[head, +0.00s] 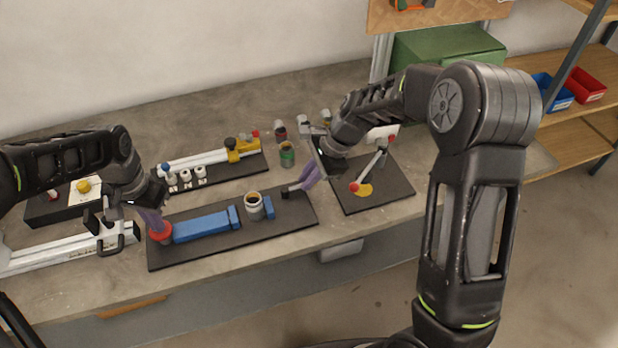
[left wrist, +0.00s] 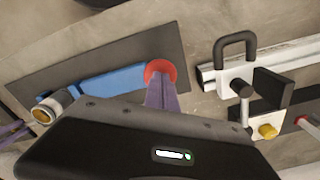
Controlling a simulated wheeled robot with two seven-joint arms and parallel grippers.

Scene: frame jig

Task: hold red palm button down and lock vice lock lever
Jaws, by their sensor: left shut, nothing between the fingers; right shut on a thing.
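The red palm button (head: 160,235) is at the left end of a dark plate. My left gripper (head: 153,226) is shut and empty, its purple fingertips on the button; the left wrist view also shows the button (left wrist: 158,68) partly behind the fingers (left wrist: 160,88). The blue vice (head: 203,227) lies beside the button on the same plate, with a grey cylinder (head: 255,211) between its jaws. My right gripper (head: 304,185) is shut on the dark vice lock lever (head: 290,189) at the plate's right end. The fingers hide part of the lever.
A white rail clamp with a dark handle (head: 120,232) stands close left of my left gripper. Behind the vice is a plate with a yellow-and-white clamp (head: 237,147). A right-hand plate (head: 393,190) carries a red-tipped linkage.

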